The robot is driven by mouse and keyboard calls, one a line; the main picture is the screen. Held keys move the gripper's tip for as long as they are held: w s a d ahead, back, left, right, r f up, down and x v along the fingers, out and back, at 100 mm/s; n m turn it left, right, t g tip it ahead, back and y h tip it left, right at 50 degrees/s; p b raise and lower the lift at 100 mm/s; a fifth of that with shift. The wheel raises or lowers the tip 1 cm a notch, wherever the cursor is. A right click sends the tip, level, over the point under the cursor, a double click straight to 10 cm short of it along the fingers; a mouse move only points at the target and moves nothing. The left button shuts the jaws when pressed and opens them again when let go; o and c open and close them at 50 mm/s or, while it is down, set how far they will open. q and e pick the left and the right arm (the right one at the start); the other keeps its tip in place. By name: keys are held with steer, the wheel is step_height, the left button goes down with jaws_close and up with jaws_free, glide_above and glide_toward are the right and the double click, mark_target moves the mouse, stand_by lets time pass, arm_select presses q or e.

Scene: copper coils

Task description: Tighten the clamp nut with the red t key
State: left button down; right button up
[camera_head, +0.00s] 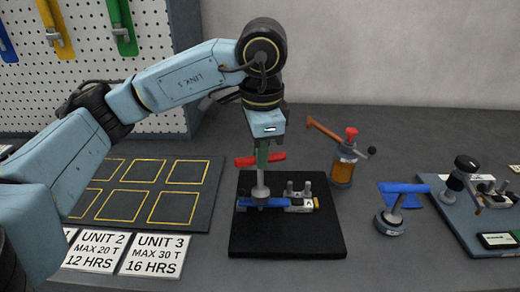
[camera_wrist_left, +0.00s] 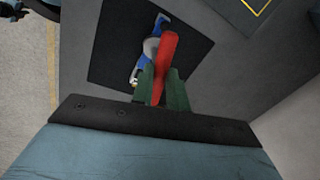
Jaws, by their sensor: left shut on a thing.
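The red T key (camera_head: 270,159) has a red crossbar and a grey shaft that points down. My left gripper (camera_head: 262,158) is shut on it, its green fingers around the crossbar. In the left wrist view the red handle (camera_wrist_left: 166,55) lies between the green fingers (camera_wrist_left: 163,85). The key's lower end meets the clamp (camera_head: 285,203), a blue and grey fixture on the black mat (camera_head: 290,245). The clamp nut is hidden under the key, so I cannot tell if the key is seated on it. My right gripper is not in view.
A dark tray with yellow squares (camera_head: 185,205) lies left of the mat, with label cards (camera_head: 155,255) in front. An amber canister (camera_head: 343,165) stands behind right. A blue-handled tool (camera_head: 390,218) and a grey-blue board (camera_head: 470,235) are at right. Tools hang on the pegboard (camera_head: 90,75).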

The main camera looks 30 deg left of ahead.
arm_select(q)
steer(key=shift+r+p, duration=1.75)
steer(key=shift+r, duration=1.2)
